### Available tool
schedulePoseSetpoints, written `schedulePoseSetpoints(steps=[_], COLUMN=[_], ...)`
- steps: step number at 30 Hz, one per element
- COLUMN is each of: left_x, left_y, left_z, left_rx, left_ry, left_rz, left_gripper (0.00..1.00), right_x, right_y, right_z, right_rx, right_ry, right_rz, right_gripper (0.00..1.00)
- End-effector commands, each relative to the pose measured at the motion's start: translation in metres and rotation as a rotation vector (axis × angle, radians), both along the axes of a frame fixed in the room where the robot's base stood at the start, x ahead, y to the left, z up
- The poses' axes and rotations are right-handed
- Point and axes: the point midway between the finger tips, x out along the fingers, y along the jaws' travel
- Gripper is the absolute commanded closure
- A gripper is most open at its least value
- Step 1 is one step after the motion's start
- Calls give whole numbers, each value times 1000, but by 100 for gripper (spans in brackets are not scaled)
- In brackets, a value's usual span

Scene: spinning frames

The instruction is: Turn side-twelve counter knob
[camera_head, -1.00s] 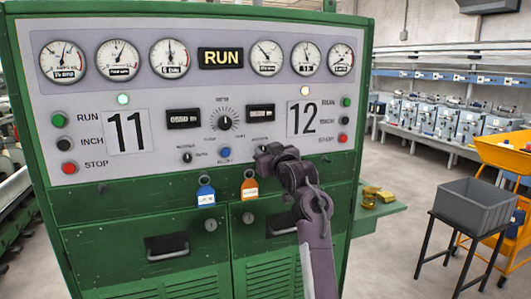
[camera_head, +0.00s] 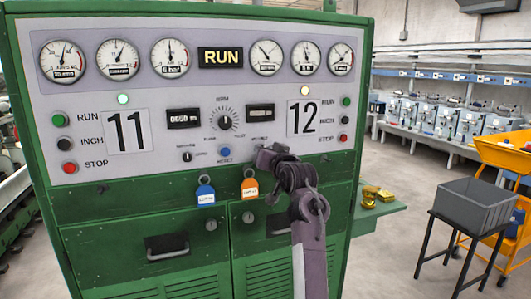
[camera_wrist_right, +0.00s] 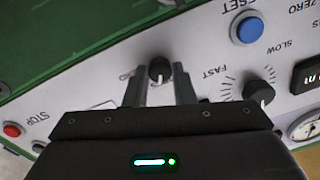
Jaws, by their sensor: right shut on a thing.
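The side-twelve counter knob (camera_wrist_right: 160,68) is a small black knob with a light pointer line, on the pale panel in the right wrist view. My right gripper (camera_wrist_right: 160,80) has its two fingers on either side of it and is shut on it. In the head view my right gripper (camera_head: 268,156) is against the panel below the side-twelve counter (camera_head: 261,114) and hides the knob. The matching side-eleven knob (camera_head: 187,157) is free at the left. My left gripper is not in view.
The blue reset button (camera_head: 224,152) and the large speed dial (camera_head: 225,122) are close beside my gripper. A blue tag (camera_head: 205,194) and an orange tag (camera_head: 250,188) hang below. A grey bin (camera_head: 476,202) stands on a stand at the right.

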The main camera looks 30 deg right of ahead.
Motion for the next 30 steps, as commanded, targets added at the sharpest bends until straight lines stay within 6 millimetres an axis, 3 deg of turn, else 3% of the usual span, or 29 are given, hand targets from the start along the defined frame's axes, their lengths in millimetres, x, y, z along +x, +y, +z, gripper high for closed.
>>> schedulePoseSetpoints(steps=[30], left_x=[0], left_y=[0], left_z=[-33], left_rx=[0], left_ry=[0], left_rz=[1], left_gripper=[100], right_x=[0], right_y=[1], right_z=[-3], right_rx=[897], right_ry=[-216], right_rz=[1], right_gripper=[100])
